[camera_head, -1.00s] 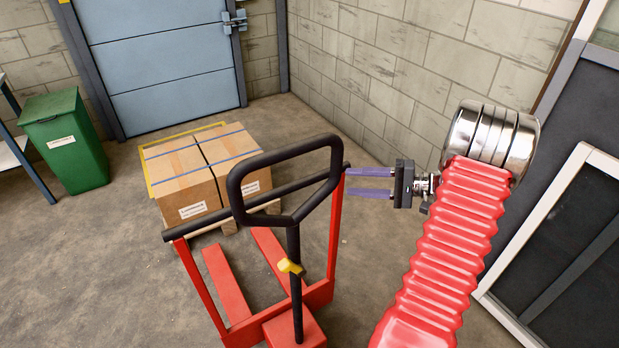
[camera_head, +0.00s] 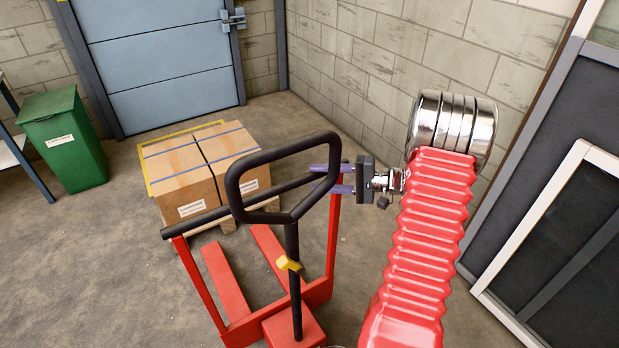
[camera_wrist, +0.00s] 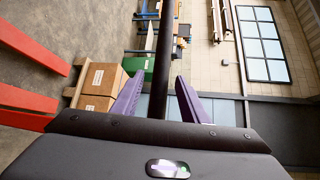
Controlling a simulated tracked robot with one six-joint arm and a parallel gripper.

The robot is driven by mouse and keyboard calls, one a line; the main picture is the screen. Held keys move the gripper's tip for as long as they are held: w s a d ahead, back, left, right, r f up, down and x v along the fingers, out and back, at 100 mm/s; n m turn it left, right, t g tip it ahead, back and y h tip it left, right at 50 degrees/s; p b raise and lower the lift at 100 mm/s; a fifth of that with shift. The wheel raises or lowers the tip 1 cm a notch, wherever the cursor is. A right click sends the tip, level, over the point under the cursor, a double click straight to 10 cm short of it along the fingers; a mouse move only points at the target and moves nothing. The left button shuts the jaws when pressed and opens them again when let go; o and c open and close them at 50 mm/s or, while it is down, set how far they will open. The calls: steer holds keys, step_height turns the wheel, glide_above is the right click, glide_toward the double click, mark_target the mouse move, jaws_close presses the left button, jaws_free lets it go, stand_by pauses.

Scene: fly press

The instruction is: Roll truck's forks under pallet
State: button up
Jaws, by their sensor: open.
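The red pallet truck (camera_head: 266,326) stands in the middle foreground with its two red forks (camera_head: 226,283) pointing at the loaded pallet. Its black loop handle (camera_head: 240,172) and black crossbar (camera_head: 203,219) are at the top of its frame. The wooden pallet (camera_head: 226,224) carries cardboard boxes (camera_head: 185,185). The fork tips look close to it, but I cannot tell whether they are under it. My gripper (camera_head: 318,179) is open at the crossbar's right end. In the wrist view, the dark bar (camera_wrist: 179,65) runs between the purple fingers (camera_wrist: 161,103), not clasped.
A yellow outline (camera_head: 146,173) marks the floor around the pallet. A green bin (camera_head: 65,140) stands at the left, and a blue-grey door (camera_head: 160,60) is behind. A white-framed dark panel (camera_head: 560,230) leans at the right. The floor left of the truck is clear.

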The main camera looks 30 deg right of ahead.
mark_target(310, 178)
steer(key=shift+x, duration=1.85)
steer(key=shift+c, duration=0.2)
jaws_close()
steer(key=shift+d+f, duration=0.1)
steer(key=shift+f, duration=0.1)
